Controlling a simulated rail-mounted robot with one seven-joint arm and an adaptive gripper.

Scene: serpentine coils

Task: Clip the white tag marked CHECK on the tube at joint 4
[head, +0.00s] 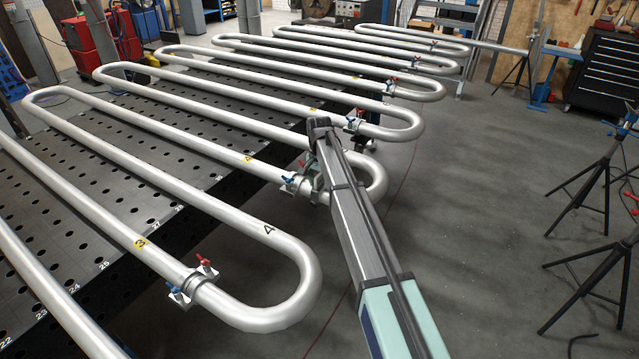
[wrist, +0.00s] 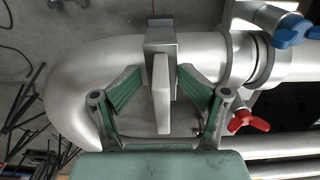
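In the wrist view, a white tag (wrist: 161,92) shows nearly edge-on, below a grey metal clip (wrist: 161,36) that lies over the silver tube (wrist: 95,58). The green fingers of my gripper (wrist: 161,72) close in on both sides of the clip and appear to grip it. No writing on the tag is readable. The clip sits left of a tube coupling (wrist: 262,58) with a blue and a red wing nut. In the head view, my gripper (head: 312,176) is at the tube's bend, near a coupling (head: 292,186) beside a yellow 4 label (head: 248,159). My arm mostly hides the tag.
Another coupling (head: 193,283) with red and blue wing nuts is near a yellow 3 label (head: 140,243). The coil runs lie above a perforated table (head: 60,200). Black tripods (head: 600,185) stand at the right. The floor (head: 470,200) between is mostly clear.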

